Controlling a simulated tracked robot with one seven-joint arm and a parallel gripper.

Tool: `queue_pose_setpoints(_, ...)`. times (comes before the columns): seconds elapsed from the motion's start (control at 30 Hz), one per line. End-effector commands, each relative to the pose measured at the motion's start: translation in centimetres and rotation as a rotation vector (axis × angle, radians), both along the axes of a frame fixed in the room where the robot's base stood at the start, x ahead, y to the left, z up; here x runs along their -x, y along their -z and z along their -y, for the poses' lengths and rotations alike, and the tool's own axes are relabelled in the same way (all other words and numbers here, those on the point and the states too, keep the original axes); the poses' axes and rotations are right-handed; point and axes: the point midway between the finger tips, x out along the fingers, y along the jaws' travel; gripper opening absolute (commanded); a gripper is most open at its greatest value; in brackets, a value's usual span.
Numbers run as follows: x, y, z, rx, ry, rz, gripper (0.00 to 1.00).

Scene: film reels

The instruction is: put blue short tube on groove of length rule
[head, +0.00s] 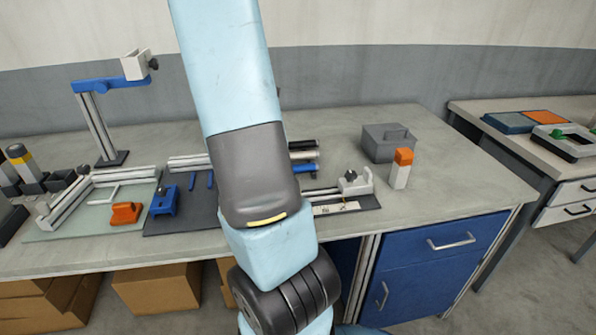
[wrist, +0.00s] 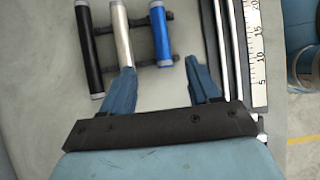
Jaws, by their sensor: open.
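The blue short tube (wrist: 159,36) lies on a dark rack in the wrist view, at the right of a silver tube (wrist: 121,32) and a black tube (wrist: 89,45). My gripper (wrist: 158,68) is open with nothing between its blue fingers. The blue tube's near end appears between the fingertips in the picture; I cannot tell the height gap. The left fingertip appears close to the silver tube's near end. The length rule (wrist: 256,55) runs along the right, with long dark and light rails beside it. In the head view my arm hides the gripper; the rule (head: 329,209) shows.
A grey lidded box (head: 386,146) and an orange-topped white block (head: 401,168) stand right of the rule. An orange piece (head: 126,213) and a blue fixture (head: 164,201) sit to the left.

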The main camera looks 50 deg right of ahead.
Motion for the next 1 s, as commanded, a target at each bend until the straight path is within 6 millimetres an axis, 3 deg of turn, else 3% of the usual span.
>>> queue_pose_setpoints(0.3, 2.0, 4.6, 2.2, -0.001, 0.002, -0.003, 0.61)
queue_pose_setpoints(0.67, 3.0, 6.8, 3.3, -0.001, 0.003, 0.0, 0.61)
queue_pose_setpoints(1.0, 4.4, 10.2, 5.1, -0.001, 0.002, -0.001, 0.61)
